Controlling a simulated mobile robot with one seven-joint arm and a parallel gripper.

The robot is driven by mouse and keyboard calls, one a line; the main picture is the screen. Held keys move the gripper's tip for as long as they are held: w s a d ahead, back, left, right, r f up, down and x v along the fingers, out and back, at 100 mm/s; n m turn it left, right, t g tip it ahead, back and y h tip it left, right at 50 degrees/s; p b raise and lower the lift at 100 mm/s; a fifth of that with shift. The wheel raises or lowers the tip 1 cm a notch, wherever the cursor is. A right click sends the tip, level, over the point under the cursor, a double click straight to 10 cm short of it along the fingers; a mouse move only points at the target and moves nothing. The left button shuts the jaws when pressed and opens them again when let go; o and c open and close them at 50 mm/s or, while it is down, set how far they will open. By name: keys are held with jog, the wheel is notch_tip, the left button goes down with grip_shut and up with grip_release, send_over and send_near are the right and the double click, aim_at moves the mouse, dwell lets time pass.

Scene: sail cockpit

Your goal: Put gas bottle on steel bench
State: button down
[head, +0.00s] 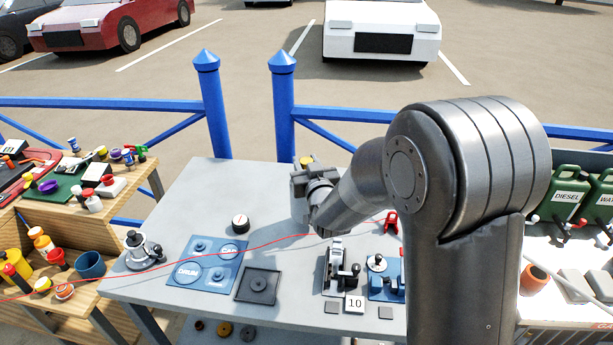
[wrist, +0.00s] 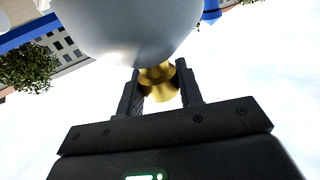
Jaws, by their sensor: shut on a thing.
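My gripper (head: 312,182) is above the far part of the grey steel bench (head: 190,215) in the head view. In the wrist view its two fingers (wrist: 159,78) are closed around the brass neck (wrist: 160,88) of a rounded, pale white-grey body, which looks like the gas bottle (wrist: 125,25). The bottle's body fills the top of the wrist view and is cut off there. In the head view a small yellow piece shows just beyond the gripper; the bottle's body is hidden. I cannot tell how far the bottle is from the bench.
The bench holds a blue mat (head: 207,263), a black tray (head: 258,285), a round dial (head: 240,223), a clamp (head: 337,265) and a "10" card (head: 354,304). Its far left part is clear. A blue fence (head: 208,100) stands behind. Wooden shelves stand left; green cans (head: 566,192) stand right.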

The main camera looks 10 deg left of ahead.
jog(key=shift+f, duration=1.85)
jog(key=shift+f, duration=0.2)
jog(key=c, duration=1)
grip_release()
